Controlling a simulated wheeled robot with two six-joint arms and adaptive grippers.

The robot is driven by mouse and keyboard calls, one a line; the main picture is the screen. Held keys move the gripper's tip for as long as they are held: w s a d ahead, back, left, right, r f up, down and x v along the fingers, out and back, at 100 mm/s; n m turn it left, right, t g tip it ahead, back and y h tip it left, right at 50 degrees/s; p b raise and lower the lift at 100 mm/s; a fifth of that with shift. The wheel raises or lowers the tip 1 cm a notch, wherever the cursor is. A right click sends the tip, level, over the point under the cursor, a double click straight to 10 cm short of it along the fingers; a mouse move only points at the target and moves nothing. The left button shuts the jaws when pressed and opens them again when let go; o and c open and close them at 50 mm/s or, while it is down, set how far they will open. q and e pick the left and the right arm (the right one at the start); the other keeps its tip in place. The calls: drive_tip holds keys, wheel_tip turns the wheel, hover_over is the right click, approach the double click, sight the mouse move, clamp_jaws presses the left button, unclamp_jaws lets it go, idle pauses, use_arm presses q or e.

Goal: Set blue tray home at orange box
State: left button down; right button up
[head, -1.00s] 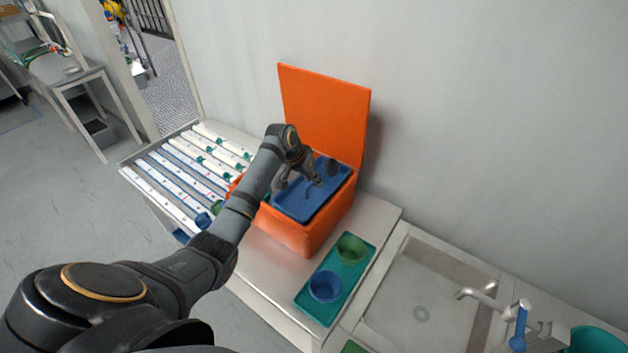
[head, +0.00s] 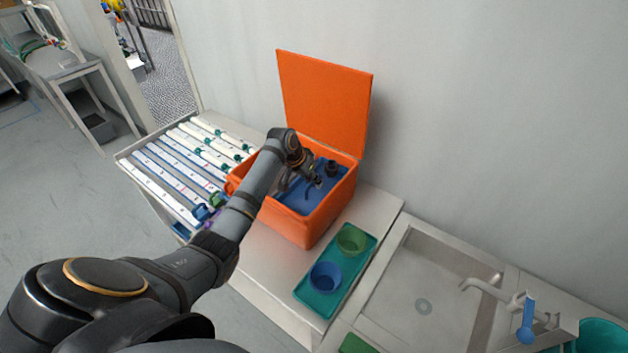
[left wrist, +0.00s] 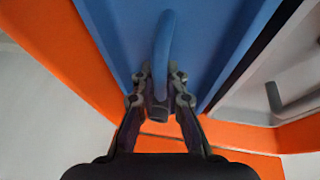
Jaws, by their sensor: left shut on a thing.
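The orange box (head: 312,226) stands on the bench with its lid (head: 325,105) open upright against the wall side. The blue tray (head: 335,185) is inside the box opening, below the rim. My left gripper (head: 312,184) reaches down into the box from the left. In the left wrist view its fingers (left wrist: 160,90) are shut on the curved blue handle (left wrist: 163,40) of the tray (left wrist: 215,40). The orange box wall (left wrist: 55,50) runs beside the tray there. Whether the tray rests on anything underneath is hidden. My right gripper is not in view.
A teal tray (head: 325,295) with a green cup (head: 351,240) and a blue cup (head: 325,277) stands in front of the box. A sink (head: 420,285) with a faucet is at the right. A rack of white tubes (head: 170,175) is at the left. A wall stands behind.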

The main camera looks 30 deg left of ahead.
use_arm(q)
drive_tip(key=shift+f, duration=0.15)
idle(0.5)
drive_tip(key=c, duration=1.3)
unclamp_jaws()
drive_tip(key=shift+s+a+r, duration=0.1)
drive_tip(key=shift+s+r, duration=0.05)
drive_tip(key=shift+r, duration=0.1)
drive_tip(key=v, duration=1.1)
drive_tip(key=shift+r, duration=0.2)
